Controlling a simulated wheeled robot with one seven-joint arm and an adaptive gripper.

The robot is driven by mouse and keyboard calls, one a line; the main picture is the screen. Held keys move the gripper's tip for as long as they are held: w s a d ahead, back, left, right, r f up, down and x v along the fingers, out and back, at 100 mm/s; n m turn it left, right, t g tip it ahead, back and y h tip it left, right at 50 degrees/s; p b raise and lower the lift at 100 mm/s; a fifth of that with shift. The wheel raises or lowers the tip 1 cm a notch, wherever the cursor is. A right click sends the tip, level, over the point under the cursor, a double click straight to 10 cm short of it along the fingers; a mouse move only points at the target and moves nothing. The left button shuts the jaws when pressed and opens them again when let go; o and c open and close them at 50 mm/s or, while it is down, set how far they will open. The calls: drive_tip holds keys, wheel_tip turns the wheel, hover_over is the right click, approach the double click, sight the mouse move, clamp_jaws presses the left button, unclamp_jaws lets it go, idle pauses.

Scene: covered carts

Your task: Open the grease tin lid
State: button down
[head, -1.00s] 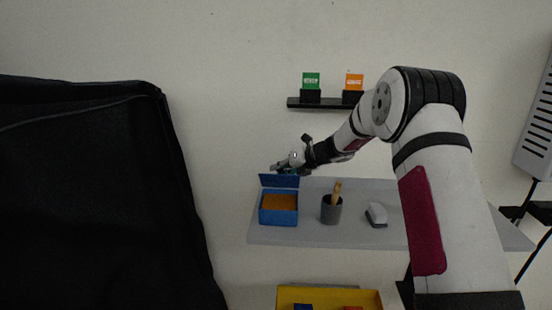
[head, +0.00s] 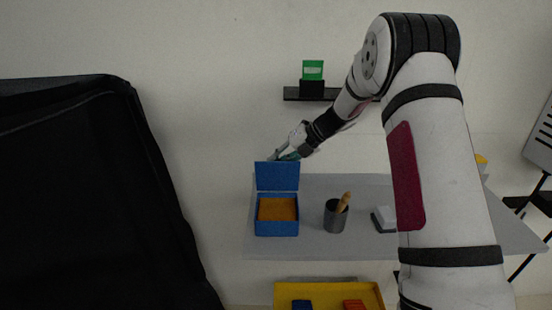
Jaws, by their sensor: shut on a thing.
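The grease tin is a blue box (head: 277,231) with orange-brown contents, on the left part of the grey shelf. Its blue lid (head: 277,177) stands raised, close to upright, at the box's back edge. My gripper (head: 274,157) is at the top edge of the lid, coming from behind and to the right. Its fingertips are small and partly hidden behind the lid. It appears shut at the lid's edge.
On the grey shelf (head: 350,245), a dark grey cup (head: 335,217) with a wooden-handled tool (head: 344,201) stands right of the tin. A grey-white block (head: 383,219) lies further right. A yellow tray (head: 330,290) is below. A small wall shelf (head: 293,94) holds a green card (head: 313,70). A black cover (head: 80,200) fills the left.

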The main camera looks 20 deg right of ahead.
drive_tip(key=shift+w, duration=0.1)
drive_tip(key=c, duration=1.5)
unclamp_jaws()
drive_tip(key=v, duration=1.2)
